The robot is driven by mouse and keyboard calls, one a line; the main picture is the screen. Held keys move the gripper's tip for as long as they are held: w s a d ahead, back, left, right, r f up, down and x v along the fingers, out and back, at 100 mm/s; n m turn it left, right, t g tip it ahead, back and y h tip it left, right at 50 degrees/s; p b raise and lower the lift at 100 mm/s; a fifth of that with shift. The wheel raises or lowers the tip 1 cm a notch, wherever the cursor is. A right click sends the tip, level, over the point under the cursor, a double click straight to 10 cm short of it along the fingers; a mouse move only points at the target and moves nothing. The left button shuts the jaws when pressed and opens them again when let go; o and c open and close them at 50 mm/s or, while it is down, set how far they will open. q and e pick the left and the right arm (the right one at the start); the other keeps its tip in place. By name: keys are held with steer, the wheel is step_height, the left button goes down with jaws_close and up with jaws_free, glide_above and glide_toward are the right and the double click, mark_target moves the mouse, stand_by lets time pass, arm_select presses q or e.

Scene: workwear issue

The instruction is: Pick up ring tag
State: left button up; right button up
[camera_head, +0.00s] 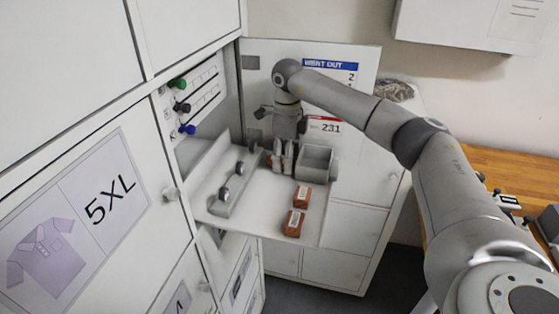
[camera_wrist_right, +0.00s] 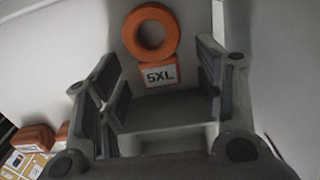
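The ring tag (camera_wrist_right: 151,33) shows in the right wrist view as an orange ring on a block with a white "5XL" label (camera_wrist_right: 160,77). My right gripper (camera_wrist_right: 160,92) is open, with one finger to the left and one to the right of the tag's label end. A gap shows on both sides, so I see no grip on the tag. In the head view my right gripper (camera_head: 283,157) is low over the white shelf, and I cannot make out the ring tag there. My left gripper is not in view.
Two orange-brown boxes (camera_head: 302,196) (camera_head: 294,223) with pale labels lie nearer on the shelf (camera_head: 262,218). A tray with dark round pieces (camera_head: 225,194) is at left. Green, black and blue knobs (camera_head: 177,84) line the cabinet's side.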

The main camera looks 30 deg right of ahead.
steer(key=c, duration=0.7)
steer(key=shift+c, duration=0.3)
steer(key=shift+r, duration=0.4)
step_height(320, 180, up, 2)
steer(key=shift+b, duration=0.55)
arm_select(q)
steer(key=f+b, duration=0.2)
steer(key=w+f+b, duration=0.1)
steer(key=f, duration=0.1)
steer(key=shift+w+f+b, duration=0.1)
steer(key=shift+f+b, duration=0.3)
arm_select(e)
steer(key=s+a+r, duration=0.9)
steer(key=s+r, duration=0.1)
steer(key=shift+s, duration=0.35)
